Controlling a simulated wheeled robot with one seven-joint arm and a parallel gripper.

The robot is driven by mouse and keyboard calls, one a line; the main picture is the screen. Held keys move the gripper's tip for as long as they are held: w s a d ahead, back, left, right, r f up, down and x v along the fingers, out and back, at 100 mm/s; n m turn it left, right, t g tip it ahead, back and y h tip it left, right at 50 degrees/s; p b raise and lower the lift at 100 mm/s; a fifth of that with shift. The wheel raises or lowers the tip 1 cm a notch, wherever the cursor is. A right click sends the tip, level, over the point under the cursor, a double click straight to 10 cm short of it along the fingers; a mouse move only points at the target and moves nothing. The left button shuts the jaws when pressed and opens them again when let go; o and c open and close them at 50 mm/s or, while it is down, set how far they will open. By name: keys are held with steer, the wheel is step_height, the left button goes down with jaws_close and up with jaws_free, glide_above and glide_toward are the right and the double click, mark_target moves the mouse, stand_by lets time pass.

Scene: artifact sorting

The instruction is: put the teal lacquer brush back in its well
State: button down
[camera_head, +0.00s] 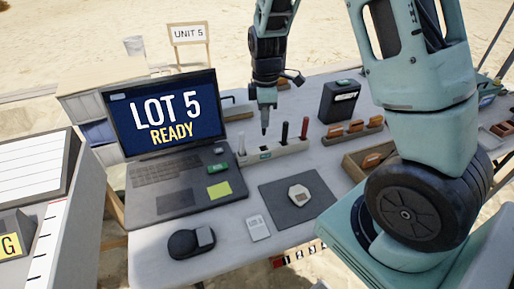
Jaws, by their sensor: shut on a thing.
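My gripper (265,105) points down over the block's left part, shut on a thin dark upright piece, the brush (265,124). Its upper part is hidden in the fingers, and its teal colour cannot be made out. Its lower end appears a little above the block, near a small teal label on the front. The well under it is not clearly visible.
A laptop (170,190) reading "LOT 5 READY" stands left of the block. A dark mat (270,205) with a pale octagonal piece (299,194) lies in front. A black box (339,101) and a rack of orange-handled tools (350,134) stand to the right.

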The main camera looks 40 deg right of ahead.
step_height(320, 180, down, 9)
steer(key=shift+r, duration=0.2)
stand_by(0.3)
steer(key=shift+f, duration=0.2)
steer(key=c, duration=1.4)
jaws_free()
steer(key=shift+o, duration=0.2)
steer(key=shift+r, duration=0.1)
